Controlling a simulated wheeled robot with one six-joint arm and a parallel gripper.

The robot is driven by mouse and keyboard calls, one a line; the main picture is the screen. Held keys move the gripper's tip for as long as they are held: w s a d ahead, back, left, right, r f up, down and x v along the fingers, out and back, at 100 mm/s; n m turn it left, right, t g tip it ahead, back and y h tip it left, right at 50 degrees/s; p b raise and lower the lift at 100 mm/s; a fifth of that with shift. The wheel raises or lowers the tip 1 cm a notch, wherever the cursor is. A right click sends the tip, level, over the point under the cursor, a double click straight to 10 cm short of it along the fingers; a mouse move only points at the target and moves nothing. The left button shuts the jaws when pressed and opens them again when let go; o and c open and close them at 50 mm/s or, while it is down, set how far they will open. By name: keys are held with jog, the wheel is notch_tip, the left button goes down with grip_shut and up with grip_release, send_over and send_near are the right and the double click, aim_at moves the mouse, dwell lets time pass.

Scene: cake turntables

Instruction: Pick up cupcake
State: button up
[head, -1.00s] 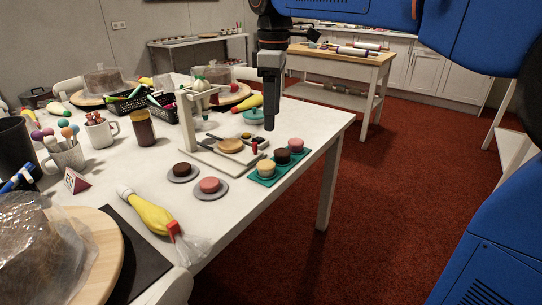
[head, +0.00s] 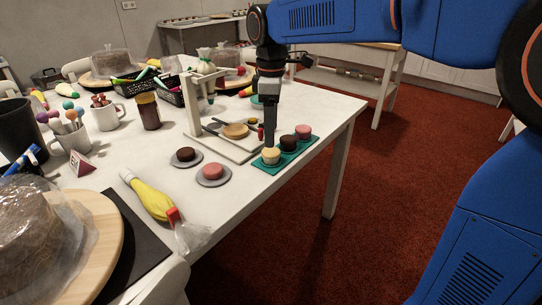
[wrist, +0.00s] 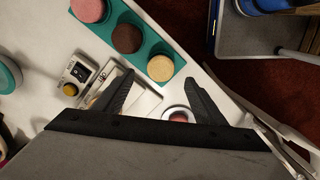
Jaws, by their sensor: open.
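Three cupcakes stand in a row on a teal tray (head: 284,158) by the table edge: a cream one (head: 270,156), a dark brown one (head: 288,142) and a pink one (head: 303,131). In the wrist view, the cream (wrist: 160,68), brown (wrist: 127,38) and pink (wrist: 88,10) cupcakes run up to the left. My gripper (head: 270,142) points down just behind the cream cupcake in the head view. In the wrist view my gripper (wrist: 159,80) is open and empty, with the cream cupcake just beyond its fingertips. Whether they touch cannot be told.
A brown cupcake (head: 186,154) and a pink one (head: 213,170) sit on grey discs to the left. A white stand (head: 193,110) with a board rises close beside my gripper. A yellow piping bag (head: 152,199) lies in front. Open floor lies right of the table.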

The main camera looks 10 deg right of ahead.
aim_at(271, 150)
jog(key=shift+s+f, duration=0.1)
jog(key=shift+f, duration=3)
jog(key=shift+c, duration=0.4)
jog(key=c, duration=1.1)
